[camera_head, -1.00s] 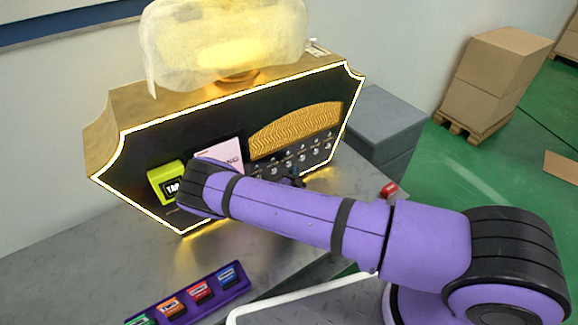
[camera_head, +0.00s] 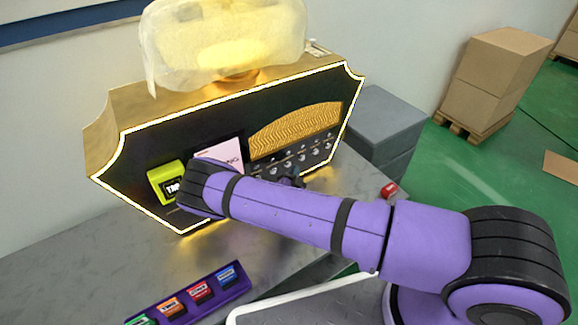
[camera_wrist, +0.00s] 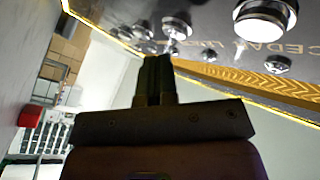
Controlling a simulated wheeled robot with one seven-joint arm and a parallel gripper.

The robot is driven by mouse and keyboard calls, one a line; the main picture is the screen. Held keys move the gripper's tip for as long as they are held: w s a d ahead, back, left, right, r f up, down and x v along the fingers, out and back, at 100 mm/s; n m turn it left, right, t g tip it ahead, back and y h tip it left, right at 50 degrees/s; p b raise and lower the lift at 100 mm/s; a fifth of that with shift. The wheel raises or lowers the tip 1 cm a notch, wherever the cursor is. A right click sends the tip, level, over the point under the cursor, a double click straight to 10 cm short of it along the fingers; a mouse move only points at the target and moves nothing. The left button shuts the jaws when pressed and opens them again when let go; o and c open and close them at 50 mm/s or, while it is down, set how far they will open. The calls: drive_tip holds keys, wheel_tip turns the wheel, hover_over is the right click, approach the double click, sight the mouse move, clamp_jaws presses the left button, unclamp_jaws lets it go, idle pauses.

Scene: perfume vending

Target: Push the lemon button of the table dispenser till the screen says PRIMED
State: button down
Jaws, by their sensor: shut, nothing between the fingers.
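The table dispenser (camera_head: 125,165) stands on the table with a black front edged by a lit strip. Its screen (camera_head: 222,153) is pale pink; my arm covers part of it, and the visible lettering seems to end in "NG". Silver round buttons (camera_head: 302,155) sit in rows below a gold wavy panel. My gripper (camera_head: 292,180) is shut and empty, low before these buttons. In the wrist view the fingertips (camera_wrist: 157,62) are close to a silver button (camera_wrist: 177,27); I cannot tell if they touch. One label there reads "CEDA"; I cannot read which button is lemon.
A yellow-green card reader (camera_head: 164,184) is left of the screen. A purple tray (camera_head: 240,284) of small coloured boxes lies in front. A small red object (camera_head: 389,190) is near the table's right edge. Grey bins (camera_head: 385,125) and cardboard boxes (camera_head: 490,80) stand beyond.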

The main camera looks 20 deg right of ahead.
drive_tip(key=shift+w, duration=0.15)
drive_tip(key=shift+w+a, duration=0.1)
drive_tip(key=shift+w, duration=0.15)
drive_tip(key=shift+w+a, duration=0.2)
drive_tip(key=shift+w, duration=0.2)
idle(0.9)
drive_tip(key=shift+s, duration=0.1)
drive_tip(key=shift+s+d, duration=0.3)
drive_tip(key=shift+s, duration=0.4)
drive_tip(key=shift+s+d, duration=0.25)
drive_tip(key=shift+s, duration=0.55)
drive_tip(key=shift+s+d, duration=0.25)
drive_tip(key=shift+s, duration=0.55)
drive_tip(key=shift+s+d, duration=0.25)
drive_tip(key=shift+s, duration=0.55)
